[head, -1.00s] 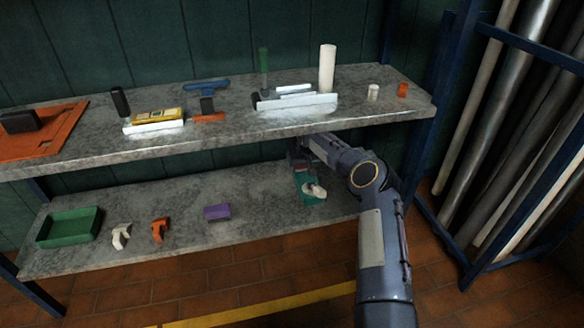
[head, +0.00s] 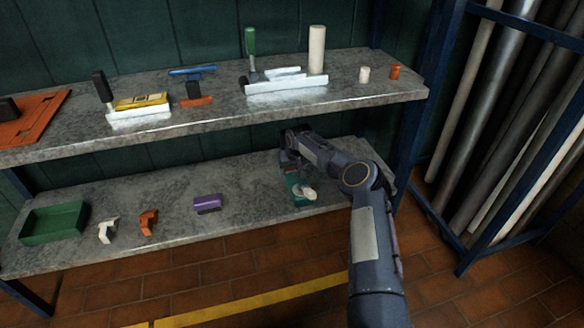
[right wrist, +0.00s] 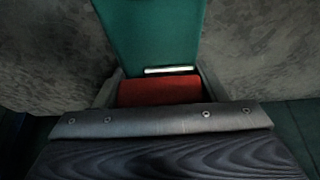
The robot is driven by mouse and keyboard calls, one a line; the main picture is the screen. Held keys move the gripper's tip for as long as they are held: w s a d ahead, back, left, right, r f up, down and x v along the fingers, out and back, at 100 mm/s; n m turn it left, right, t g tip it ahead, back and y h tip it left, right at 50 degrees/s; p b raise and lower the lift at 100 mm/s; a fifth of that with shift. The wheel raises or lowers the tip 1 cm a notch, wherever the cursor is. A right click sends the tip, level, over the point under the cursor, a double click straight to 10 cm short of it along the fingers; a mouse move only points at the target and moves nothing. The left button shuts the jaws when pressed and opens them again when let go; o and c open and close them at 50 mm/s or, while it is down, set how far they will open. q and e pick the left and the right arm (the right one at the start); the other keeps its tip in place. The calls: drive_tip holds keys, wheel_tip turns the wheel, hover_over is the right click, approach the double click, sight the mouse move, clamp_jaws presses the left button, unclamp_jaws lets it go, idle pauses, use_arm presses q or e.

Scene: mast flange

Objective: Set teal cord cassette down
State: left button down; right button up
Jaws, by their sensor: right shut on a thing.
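The teal cord cassette (head: 297,188) is at the right part of the lower shelf, with a pale rounded piece at its near end. My right gripper (head: 291,165) is at its far end, under the upper shelf, partly hidden by my own arm. In the right wrist view the cassette (right wrist: 150,35) extends away from the fingers as a flat teal body. My right gripper (right wrist: 158,88) is shut on a red block at its near end. I cannot tell whether the cassette's underside touches the shelf. My left gripper is not in view.
The lower shelf (head: 250,199) also holds a purple block (head: 207,204), an orange clip (head: 148,222), a white clip (head: 108,231) and a green tray (head: 54,223). Bare shelf lies between the purple block and the cassette. The upper shelf (head: 215,110) overhangs the gripper.

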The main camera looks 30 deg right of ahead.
sight(295, 175)
drive_tip(key=shift+f+b, duration=0.4)
drive_tip(key=shift+f, duration=0.1)
idle(0.4)
drive_tip(key=o, duration=1.4)
drive_tip(key=shift+r, duration=0.1)
drive_tip(key=shift+o, duration=0.5)
drive_tip(key=p+v, duration=0.3)
drive_tip(key=v, duration=0.3)
drive_tip(key=shift+s+r, duration=0.1)
drive_tip(key=shift+r, duration=0.2)
drive_tip(key=shift+s+r+p, duration=0.3)
drive_tip(key=shift+r, duration=0.15)
drive_tip(key=shift+a, duration=0.1)
